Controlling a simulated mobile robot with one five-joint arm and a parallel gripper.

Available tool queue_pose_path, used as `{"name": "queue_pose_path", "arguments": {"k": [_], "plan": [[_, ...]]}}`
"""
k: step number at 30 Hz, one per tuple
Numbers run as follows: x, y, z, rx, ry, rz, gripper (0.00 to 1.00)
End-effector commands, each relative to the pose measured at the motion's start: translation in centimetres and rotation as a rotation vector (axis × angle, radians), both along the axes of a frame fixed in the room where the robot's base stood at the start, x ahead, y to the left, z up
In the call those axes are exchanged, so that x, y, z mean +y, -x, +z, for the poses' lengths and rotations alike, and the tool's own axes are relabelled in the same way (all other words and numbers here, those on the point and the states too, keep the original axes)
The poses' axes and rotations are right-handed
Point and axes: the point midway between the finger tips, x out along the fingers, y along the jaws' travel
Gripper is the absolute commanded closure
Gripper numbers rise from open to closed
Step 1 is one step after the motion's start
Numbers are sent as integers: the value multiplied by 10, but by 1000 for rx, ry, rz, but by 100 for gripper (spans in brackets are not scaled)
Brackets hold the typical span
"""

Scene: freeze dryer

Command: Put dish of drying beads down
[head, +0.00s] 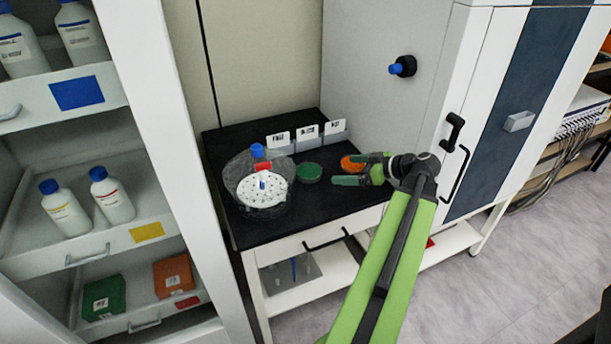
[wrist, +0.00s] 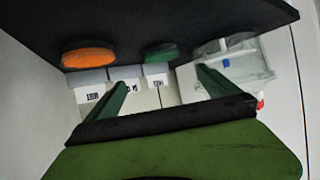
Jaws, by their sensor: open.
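Two small round dishes sit on the black table top, and I cannot tell which is the dish of drying beads. One has orange contents (head: 350,163) and the other green contents (head: 309,172). In the wrist view the orange dish (wrist: 88,57) is at the left and the green dish (wrist: 160,53) is near the middle. My gripper (head: 345,169) is open, with nothing between its green fingers (wrist: 162,80). In the head view it points left, its fingers overlapping the orange dish's place; the green dish is left of the fingertips.
Three labelled holders (head: 307,136) line the back. A grey cabinet (head: 375,60) rises behind; a bottle shelf (head: 150,100) stands left. The table's front is clear.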

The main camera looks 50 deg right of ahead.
Motion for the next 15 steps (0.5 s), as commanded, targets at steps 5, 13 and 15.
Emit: {"name": "queue_pose_path", "arguments": {"k": [5, 13, 15], "plan": [[10, -43, -27, -1, 2, 5, 0], [17, -80, -40, -1, 2, 3, 0], [18, -82, -40, -1, 2, 3, 0]]}}
